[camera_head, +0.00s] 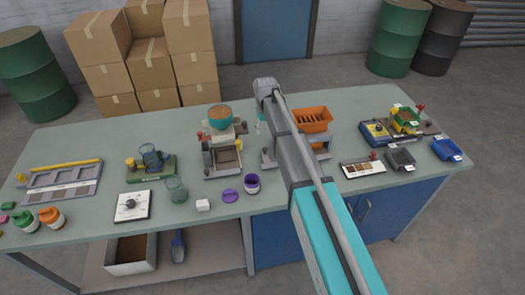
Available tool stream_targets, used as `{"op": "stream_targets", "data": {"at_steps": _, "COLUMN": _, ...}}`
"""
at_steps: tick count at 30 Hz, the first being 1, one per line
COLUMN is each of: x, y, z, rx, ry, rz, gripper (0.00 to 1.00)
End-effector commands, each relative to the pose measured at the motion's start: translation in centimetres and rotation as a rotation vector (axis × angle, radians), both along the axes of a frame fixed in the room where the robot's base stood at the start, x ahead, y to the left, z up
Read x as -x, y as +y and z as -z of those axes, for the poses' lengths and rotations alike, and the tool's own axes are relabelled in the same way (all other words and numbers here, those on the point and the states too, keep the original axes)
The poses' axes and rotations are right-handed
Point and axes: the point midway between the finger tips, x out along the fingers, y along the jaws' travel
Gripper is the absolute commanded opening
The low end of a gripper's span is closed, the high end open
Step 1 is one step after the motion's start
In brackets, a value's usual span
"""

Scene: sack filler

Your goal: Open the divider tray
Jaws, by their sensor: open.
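A flat grey tray (62,186) with several divided compartments lies at the left end of the workbench. It looks like the divider tray. A yellow bar (66,167) runs along its back edge, and some compartments look brown inside. I cannot tell from here how it opens. My arm reaches from the bottom right up over the middle of the bench, far to the right of this tray. My gripper's fingers do not show; the arm hides that area.
The workbench (110,140) is crowded. A green-based device (150,166), a machine with a teal bowl (221,117) and an orange hopper (312,119) stand along it. Orange and green jars (51,216) sit just in front of the tray. Cartons and drums stand behind.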

Motion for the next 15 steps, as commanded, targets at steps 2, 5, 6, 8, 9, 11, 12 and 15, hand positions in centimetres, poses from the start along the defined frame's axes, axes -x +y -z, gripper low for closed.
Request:
{"op": "stream_targets", "data": {"at_steps": 2, "x": 0.0, "y": 0.0, "z": 1.1, "rx": 0.000, "ry": 0.000, "rz": 0.000, "gripper": 0.68}}
{"op": "stream_targets", "data": {"at_steps": 5, "x": 0.0, "y": 0.0, "z": 1.8, "rx": 0.000, "ry": 0.000, "rz": 0.000, "gripper": 0.68}}
{"op": "stream_targets", "data": {"at_steps": 6, "x": 0.0, "y": 0.0, "z": 2.1, "rx": 0.000, "ry": 0.000, "rz": 0.000, "gripper": 0.68}}
{"op": "stream_targets", "data": {"at_steps": 8, "x": 0.0, "y": 0.0, "z": 2.6, "rx": 0.000, "ry": 0.000, "rz": 0.000, "gripper": 0.68}}
{"op": "stream_targets", "data": {"at_steps": 9, "x": 0.0, "y": 0.0, "z": 2.9, "rx": 0.000, "ry": 0.000, "rz": 0.001, "gripper": 0.68}}
{"op": "stream_targets", "data": {"at_steps": 11, "x": 0.0, "y": 0.0, "z": 3.4, "rx": 0.000, "ry": 0.000, "rz": 0.001, "gripper": 0.68}}
{"op": "stream_targets", "data": {"at_steps": 12, "x": 0.0, "y": 0.0, "z": 3.7, "rx": 0.000, "ry": 0.000, "rz": 0.001, "gripper": 0.68}}
{"op": "stream_targets", "data": {"at_steps": 15, "x": 0.0, "y": -0.1, "z": 4.5, "rx": 0.000, "ry": 0.000, "rz": 0.001, "gripper": 0.68}}
